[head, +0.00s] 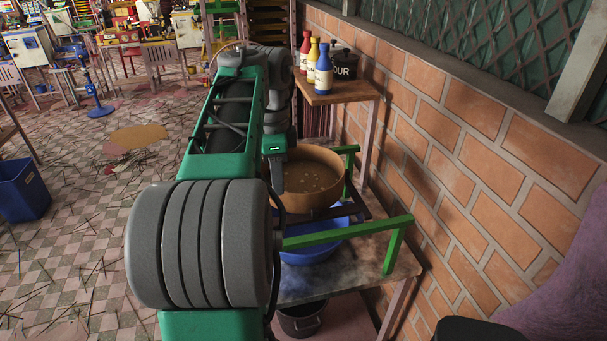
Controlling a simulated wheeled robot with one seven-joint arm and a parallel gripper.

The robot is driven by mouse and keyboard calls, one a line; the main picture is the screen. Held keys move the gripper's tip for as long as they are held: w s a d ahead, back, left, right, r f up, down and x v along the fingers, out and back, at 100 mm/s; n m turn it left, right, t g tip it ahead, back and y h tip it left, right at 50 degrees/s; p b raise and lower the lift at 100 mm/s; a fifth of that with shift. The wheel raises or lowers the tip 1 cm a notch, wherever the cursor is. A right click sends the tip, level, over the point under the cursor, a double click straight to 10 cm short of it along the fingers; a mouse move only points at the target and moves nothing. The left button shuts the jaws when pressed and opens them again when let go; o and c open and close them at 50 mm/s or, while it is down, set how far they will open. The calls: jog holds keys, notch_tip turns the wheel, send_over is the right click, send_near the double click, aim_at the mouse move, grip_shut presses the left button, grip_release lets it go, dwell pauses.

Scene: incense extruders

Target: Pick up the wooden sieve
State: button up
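The wooden sieve (318,168) is a round, light brown pan with a raised rim and small pale specks on its base. It sits on a dark support above a blue basin (318,250), beside the brick wall. My arm covers its left side. The end of my arm, with my gripper (276,182), is at the left rim of the sieve.
A green rail (345,233) crosses in front of the sieve on the low table (375,255). A shelf behind holds red, yellow and blue bottles (324,72) and a black pot (343,65). The brick wall closes the right. Open tiled floor lies left, with a blue bin (22,188).

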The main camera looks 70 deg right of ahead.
aim_at(298, 193)
jog(key=s+f+m+b, duration=0.1)
jog(key=f+b, duration=0.1)
jog(key=s+d+f+b, duration=0.1)
jog(key=s+f+b, duration=0.1)
jog(key=s+f+m+b, duration=0.1)
jog(key=f+b, duration=0.2)
jog(key=shift+s+d+m, duration=0.15)
jog(key=shift+d+m, duration=0.05)
jog(key=shift+m, duration=0.1)
jog(key=shift+r, duration=0.15)
jog(key=shift+c, duration=0.4)
grip_shut()
dwell(0.6)
